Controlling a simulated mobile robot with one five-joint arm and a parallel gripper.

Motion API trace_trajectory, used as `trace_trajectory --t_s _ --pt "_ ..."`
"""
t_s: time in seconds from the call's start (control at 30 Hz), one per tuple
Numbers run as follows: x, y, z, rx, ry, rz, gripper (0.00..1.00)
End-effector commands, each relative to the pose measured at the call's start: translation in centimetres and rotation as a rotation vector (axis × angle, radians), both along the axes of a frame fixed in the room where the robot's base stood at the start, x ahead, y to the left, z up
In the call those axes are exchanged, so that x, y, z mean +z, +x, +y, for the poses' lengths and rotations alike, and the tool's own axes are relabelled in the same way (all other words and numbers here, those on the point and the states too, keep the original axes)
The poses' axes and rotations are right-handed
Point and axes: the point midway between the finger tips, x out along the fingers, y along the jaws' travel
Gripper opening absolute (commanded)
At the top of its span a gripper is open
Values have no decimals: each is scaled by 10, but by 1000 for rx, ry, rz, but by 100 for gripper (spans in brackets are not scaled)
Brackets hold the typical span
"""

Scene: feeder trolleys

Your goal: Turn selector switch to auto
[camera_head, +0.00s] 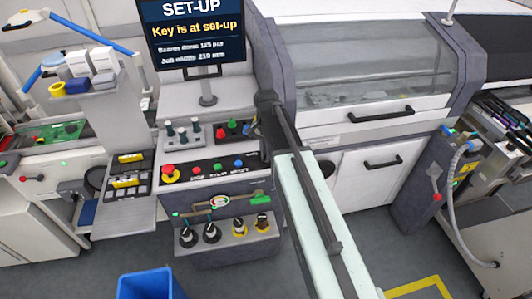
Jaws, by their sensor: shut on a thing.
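The screen (196,30) at the top reads "SET-UP" and "Key is at set-up". Below it, a black control panel (206,178) carries a red mushroom button on a yellow base (170,173), a red, a green and a blue button in a row. My arm reaches up from the bottom right, and its dark end (264,135) comes down at the panel's right end. My gripper's fingertips and what they hold are hidden there, behind the arm or too small to make out. The selector switch and its pointer cannot be seen clearly.
Several knobs (211,233), two on yellow bases, sit on the lower shelf. Small switches (182,130) stand on a box above the panel. A blue bin (150,285) stands in front. A machine with a clear cover (355,65) fills the right, a trolley shelf (125,212) the left.

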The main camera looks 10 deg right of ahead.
Motion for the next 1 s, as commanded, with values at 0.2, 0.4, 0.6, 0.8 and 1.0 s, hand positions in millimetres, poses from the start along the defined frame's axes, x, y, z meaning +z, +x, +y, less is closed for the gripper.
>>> trace_trajectory --t_s 0.2,0.4,0.6,0.8,1.0 --pt "0 0 0 203 -1 -1 0" --pt "0 0 0 386 -1 -1 0" --pt "0 0 0 541 -1 -1 0" --pt "0 0 0 655 -1 -1 0" --pt "0 0 0 719 0 -2 0"
